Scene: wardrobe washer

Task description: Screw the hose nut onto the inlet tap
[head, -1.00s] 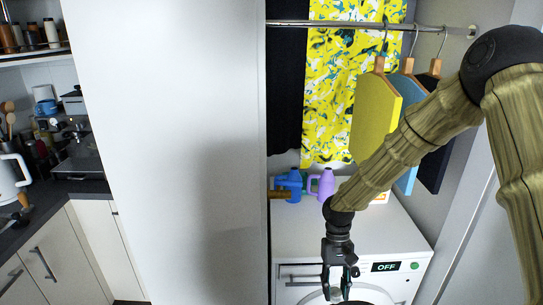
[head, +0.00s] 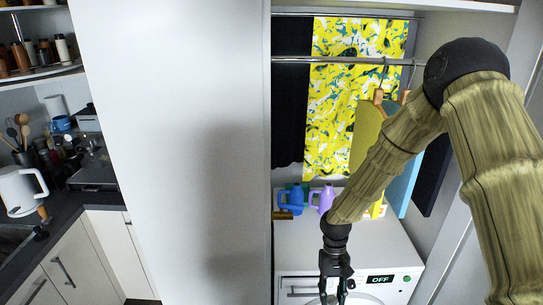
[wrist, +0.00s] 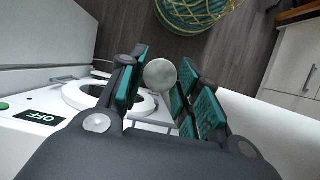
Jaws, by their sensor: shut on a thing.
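My gripper (head: 336,290) points down in front of the washing machine (head: 350,240), at the bottom edge of the head view. In the wrist view my gripper (wrist: 162,68) has its green-padded fingers on both sides of a round pale-grey piece (wrist: 160,76), held near the tips. I cannot tell from its shape whether this is the hose nut. The washer's open-looking round door ring (wrist: 85,97) shows behind the left finger. No inlet tap or hose can be made out in either view.
A tall white panel (head: 180,150) closes off the left side. A basket (wrist: 205,12) stands on the dark floor.

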